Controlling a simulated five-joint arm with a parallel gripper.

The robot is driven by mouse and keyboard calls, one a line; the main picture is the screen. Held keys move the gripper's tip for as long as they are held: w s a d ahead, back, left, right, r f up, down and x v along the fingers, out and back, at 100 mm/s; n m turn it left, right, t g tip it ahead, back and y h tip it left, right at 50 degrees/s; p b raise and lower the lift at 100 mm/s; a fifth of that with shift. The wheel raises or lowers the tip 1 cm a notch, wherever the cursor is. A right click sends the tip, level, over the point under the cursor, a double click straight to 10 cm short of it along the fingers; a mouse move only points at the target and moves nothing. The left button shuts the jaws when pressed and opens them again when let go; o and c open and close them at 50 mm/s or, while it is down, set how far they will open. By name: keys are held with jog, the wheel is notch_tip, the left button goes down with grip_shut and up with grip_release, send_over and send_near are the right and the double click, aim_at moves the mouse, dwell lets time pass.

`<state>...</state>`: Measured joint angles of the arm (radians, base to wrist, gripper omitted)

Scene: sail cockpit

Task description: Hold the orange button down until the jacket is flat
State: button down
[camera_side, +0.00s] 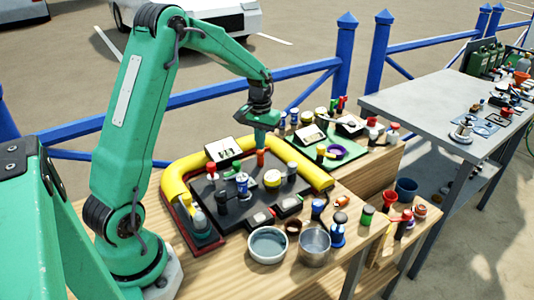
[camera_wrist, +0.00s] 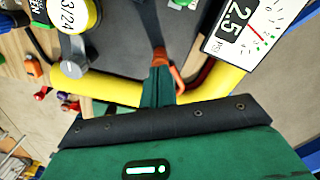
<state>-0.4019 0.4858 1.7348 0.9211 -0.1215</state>
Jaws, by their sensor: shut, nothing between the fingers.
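The yellow jacket (camera_side: 178,188) is a thick, rounded tube curving around a dark grey panel (camera_side: 228,205); part of it also shows in the wrist view (camera_wrist: 215,84). The orange button (camera_side: 261,158) stands upright at the panel's far edge, beside the jacket. My gripper (camera_side: 263,146) is shut and points down just above or on the button; contact cannot be told. In the wrist view my gripper (camera_wrist: 159,62) has an orange piece (camera_wrist: 178,77) beside its tip, partly hidden. A white gauge (camera_wrist: 242,30) reads 2.5, with a red needle.
A blue-and-white canister (camera_side: 242,185), a yellow-topped round item (camera_side: 272,179) and other small items stand on the panel. A white bowl (camera_side: 268,245) and a metal cup (camera_side: 314,246) are at the wooden table's front. A green mat (camera_side: 350,153) lies to the right.

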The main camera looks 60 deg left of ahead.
jog(key=shift+f, duration=0.7)
jog(key=shift+r, duration=0.1)
dwell(3.0)
jog(key=shift+r, duration=3.25)
jog(key=shift+s+d+r, duration=0.15)
jog(key=shift+d+r, duration=0.2)
jog(key=shift+r, duration=0.05)
jog(key=s+d+r+m+t, duration=0.3)
jog(key=s+d+r, duration=0.5)
jog(key=d+r, duration=0.15)
jog(key=s+d+m+t, duration=0.2)
jog(key=s+d, duration=0.6)
jog(key=s, duration=0.4)
jog(key=shift+s+d+m+t, duration=0.15)
jog(key=shift+s+m+t, duration=0.15)
jog(key=shift+s+m, duration=0.15)
